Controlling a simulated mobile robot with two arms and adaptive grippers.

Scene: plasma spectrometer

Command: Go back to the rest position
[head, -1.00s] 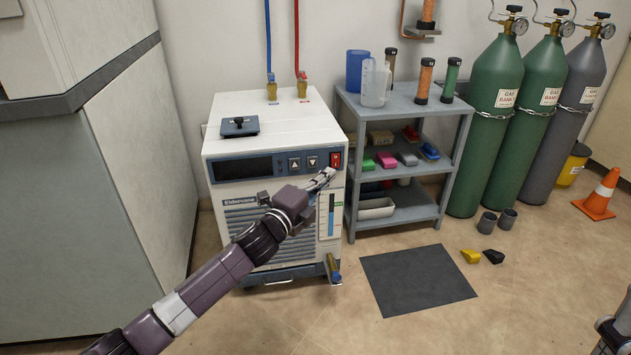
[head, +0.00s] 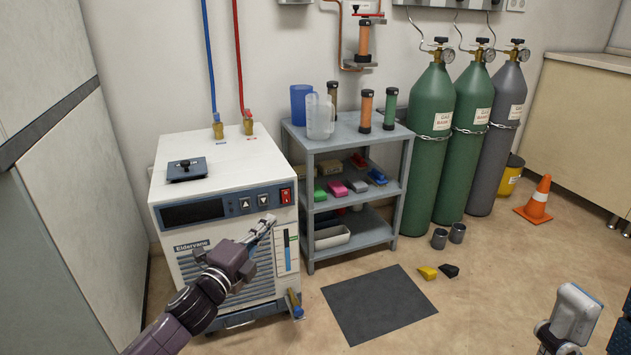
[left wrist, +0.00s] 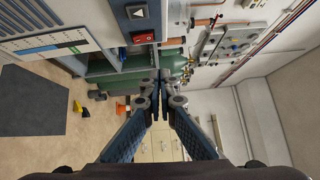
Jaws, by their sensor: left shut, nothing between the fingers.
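My left gripper (head: 264,226) is shut and empty in front of the white Eldervane unit (head: 222,148), a little below and left of its red switch (head: 286,196). In the left wrist view its fingertips (left wrist: 159,80) meet, and the red switch (left wrist: 143,37) shows above and left of them. Part of what looks like my right gripper (head: 572,318) shows at the lower right of the head view, cut off by the picture edge. Its fingertips cannot be made out.
A grey shelf (head: 345,136) with bottles and small boxes stands right of the unit. Gas cylinders (head: 432,150) stand beyond it. A dark mat (head: 378,304), a yellow wedge (head: 427,273) and an orange cone (head: 538,203) are on the floor. Open floor lies around the mat.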

